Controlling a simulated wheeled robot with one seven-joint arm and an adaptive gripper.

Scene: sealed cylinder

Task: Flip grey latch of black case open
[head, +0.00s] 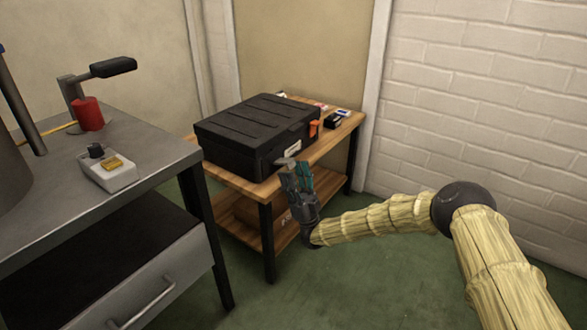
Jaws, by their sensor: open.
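The black case (250,134) lies with its lid closed on a wooden table. A small grey piece that looks like the grey latch (287,160) shows low on its front side, sticking out just above my fingertips. An orange latch (314,129) sits further right on the same side. My gripper (296,170) is open in front of the case, fingers pointing up toward the grey latch. No object shows between the fingers. I cannot tell whether a fingertip touches the latch; the fingers hide part of the case's lower front.
The wooden table (345,133) has a lower shelf and carries small items behind the case. A grey metal bench (150,152) with a red cylinder (88,114) and a small pale box (108,174) stands at left. A white brick wall is at right; green floor lies between.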

